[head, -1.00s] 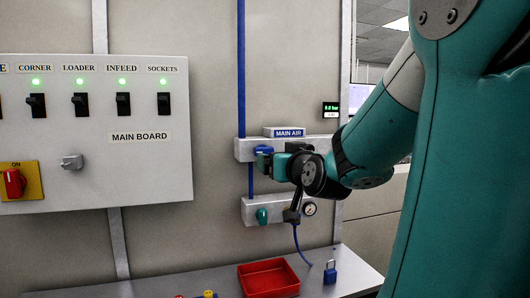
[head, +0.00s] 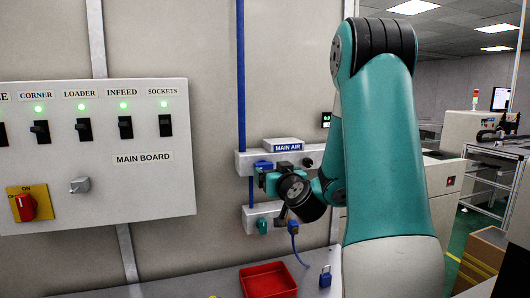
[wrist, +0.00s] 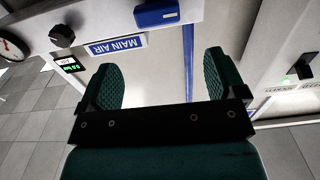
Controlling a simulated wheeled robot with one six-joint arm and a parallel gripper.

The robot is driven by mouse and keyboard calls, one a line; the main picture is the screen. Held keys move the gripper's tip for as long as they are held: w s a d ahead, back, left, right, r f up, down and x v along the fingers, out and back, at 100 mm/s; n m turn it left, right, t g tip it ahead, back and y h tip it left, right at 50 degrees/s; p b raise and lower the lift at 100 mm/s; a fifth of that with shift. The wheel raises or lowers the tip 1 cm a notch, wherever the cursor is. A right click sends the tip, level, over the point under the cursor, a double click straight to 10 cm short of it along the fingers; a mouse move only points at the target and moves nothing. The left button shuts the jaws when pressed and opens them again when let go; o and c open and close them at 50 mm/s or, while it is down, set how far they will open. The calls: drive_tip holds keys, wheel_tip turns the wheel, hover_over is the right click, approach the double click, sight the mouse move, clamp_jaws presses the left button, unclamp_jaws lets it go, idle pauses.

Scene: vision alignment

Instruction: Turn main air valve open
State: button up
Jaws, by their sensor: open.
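The main air valve's blue handle (head: 263,164) lies sideways on a pale block (head: 244,160) left of the "MAIN AIR" label (head: 288,147). In the wrist view the blue handle (wrist: 156,13) is at the top edge, beyond the fingertips and not between them. My gripper (head: 262,181) is just below the handle in the head view; whether it touches cannot be told there. In the wrist view my gripper (wrist: 160,72) has its green fingers wide apart with nothing between them. A small green-lit readout (wrist: 68,62) is too small to read surely.
A black knob (wrist: 62,36) sits beside the label. Below are a teal knob (head: 262,226) and a blue hose (head: 297,247). A red tray (head: 268,281) and blue padlock (head: 325,277) rest on the bench. The main board (head: 100,195) is to the left.

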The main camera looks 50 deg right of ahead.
sight(265, 164)
drive_tip(key=p+x, duration=0.8)
drive_tip(key=shift+d+r, duration=0.2)
drive_tip(key=shift+r, duration=0.05)
drive_tip(key=shift+w+d+f+p, duration=0.15)
drive_tip(key=shift+w+p, duration=0.2)
drive_tip(key=shift+p, duration=0.05)
drive_tip(key=shift+w+d+f+p, duration=0.15)
drive_tip(key=shift+w+d+p, duration=0.05)
drive_tip(key=shift+w+p, duration=0.15)
drive_tip(key=shift+c, duration=0.4)
drive_tip(key=c, duration=0.8)
drive_tip(key=shift+c, duration=0.2)
